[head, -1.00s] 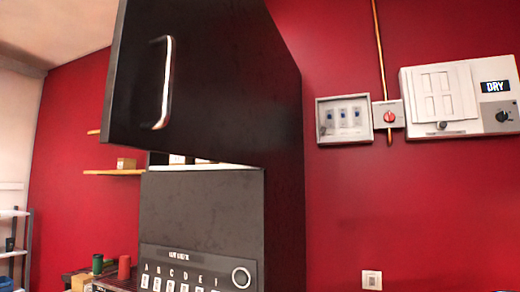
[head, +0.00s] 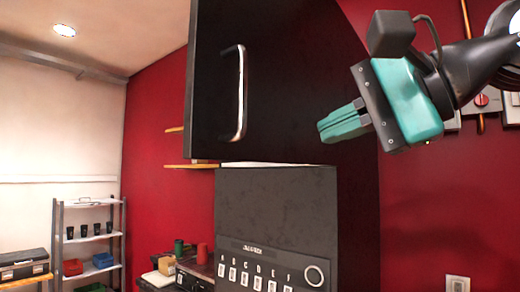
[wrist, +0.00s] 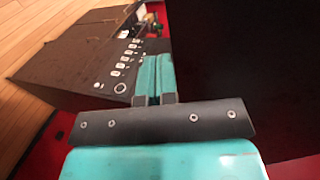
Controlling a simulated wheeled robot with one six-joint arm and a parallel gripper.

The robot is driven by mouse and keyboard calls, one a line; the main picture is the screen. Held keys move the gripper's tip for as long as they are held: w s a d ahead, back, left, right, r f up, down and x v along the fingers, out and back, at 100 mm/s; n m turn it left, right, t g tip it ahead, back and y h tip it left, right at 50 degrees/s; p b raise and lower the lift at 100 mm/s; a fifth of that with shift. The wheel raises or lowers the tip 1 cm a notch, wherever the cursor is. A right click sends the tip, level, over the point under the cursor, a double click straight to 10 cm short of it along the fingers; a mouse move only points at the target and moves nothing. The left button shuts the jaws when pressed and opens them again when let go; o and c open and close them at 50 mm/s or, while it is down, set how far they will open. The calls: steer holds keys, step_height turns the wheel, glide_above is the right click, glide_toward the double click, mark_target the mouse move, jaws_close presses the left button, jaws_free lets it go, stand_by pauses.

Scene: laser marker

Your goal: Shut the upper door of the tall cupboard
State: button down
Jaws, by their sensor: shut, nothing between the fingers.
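The tall cupboard (head: 275,205) is dark, with a lettered panel on its front. Its black upper door (head: 285,60) stands open, swung out toward me, with a silver bar handle (head: 238,95) near its left edge. My gripper (head: 322,132), teal with a dark mount, is to the right of the handle, pictured against the black upper part. I cannot tell whether it touches it. Its fingers are together and empty. In the wrist view the fingers (wrist: 154,75) point toward the lettered front (wrist: 120,68), with a large dark surface (wrist: 235,60) close on the right.
Red wall with switch boxes (head: 482,98) lies right, partly behind my arm. Wooden wall shelves (head: 185,166) are behind the door. A grey rack (head: 60,235) and toolbox (head: 24,262) stand at left. Red and green spools (head: 202,254) sit beside the cupboard.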

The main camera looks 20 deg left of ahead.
mark_target(246, 160)
steer(key=p+x, duration=0.1)
steer(key=x, duration=0.2)
steer(key=p+x, duration=0.2)
steer(key=x, duration=0.2)
steer(key=r+p+x, duration=0.1)
steer(key=x, duration=0.2)
steer(key=shift+w+a+f+p, duration=0.2)
steer(key=shift+a+p, duration=0.1)
steer(key=shift+a, duration=0.2)
steer(key=shift+w+a+f, duration=0.1)
steer(key=shift+w+a, duration=0.1)
steer(key=shift+a, duration=0.15)
